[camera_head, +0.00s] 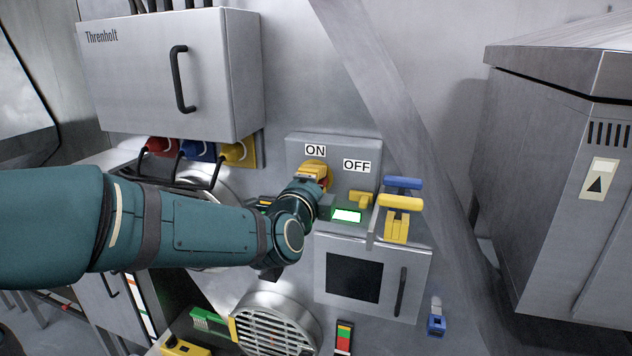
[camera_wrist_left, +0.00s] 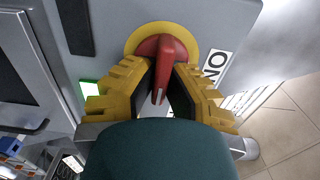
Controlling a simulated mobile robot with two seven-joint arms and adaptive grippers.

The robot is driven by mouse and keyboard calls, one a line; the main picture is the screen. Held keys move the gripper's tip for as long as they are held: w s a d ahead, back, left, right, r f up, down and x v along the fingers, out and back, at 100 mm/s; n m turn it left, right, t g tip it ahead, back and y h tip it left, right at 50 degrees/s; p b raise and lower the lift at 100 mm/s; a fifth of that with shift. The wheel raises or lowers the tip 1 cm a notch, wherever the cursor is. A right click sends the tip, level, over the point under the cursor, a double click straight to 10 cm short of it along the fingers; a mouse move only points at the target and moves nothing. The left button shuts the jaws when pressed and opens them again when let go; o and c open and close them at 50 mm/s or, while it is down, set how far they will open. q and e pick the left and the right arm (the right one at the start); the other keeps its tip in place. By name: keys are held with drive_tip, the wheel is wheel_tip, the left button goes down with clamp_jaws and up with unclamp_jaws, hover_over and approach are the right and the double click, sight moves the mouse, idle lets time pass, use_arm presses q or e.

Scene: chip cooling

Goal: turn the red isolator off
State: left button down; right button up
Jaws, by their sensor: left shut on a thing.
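The red isolator (camera_head: 326,184) is on a grey panel, with a yellow round backing (camera_wrist_left: 190,41) behind it. An ON label (camera_head: 315,150) is just above it and an OFF label (camera_head: 356,166) is to its right. My left gripper (camera_head: 313,172) is at the isolator and covers most of it in the head view. In the left wrist view, the yellow fingers of the left gripper (camera_wrist_left: 163,82) are on both sides of the red handle (camera_wrist_left: 162,60), shut on it. The handle's exact turn angle is hard to tell. My right gripper is not in view.
A green lit display (camera_head: 347,215) and a small yellow part (camera_head: 360,199) are close below the labels. Blue and yellow handles (camera_head: 402,202) stick out to the right. A grey cabinet (camera_head: 150,75) with plugs beneath it is at upper left. A grate (camera_head: 275,325) lies below.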

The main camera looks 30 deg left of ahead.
use_arm(q)
drive_tip(key=shift+r, duration=0.1)
idle(0.4)
drive_tip(key=c, duration=1)
unclamp_jaws()
drive_tip(key=shift+w, duration=0.1)
drive_tip(key=shift+v, duration=3.8)
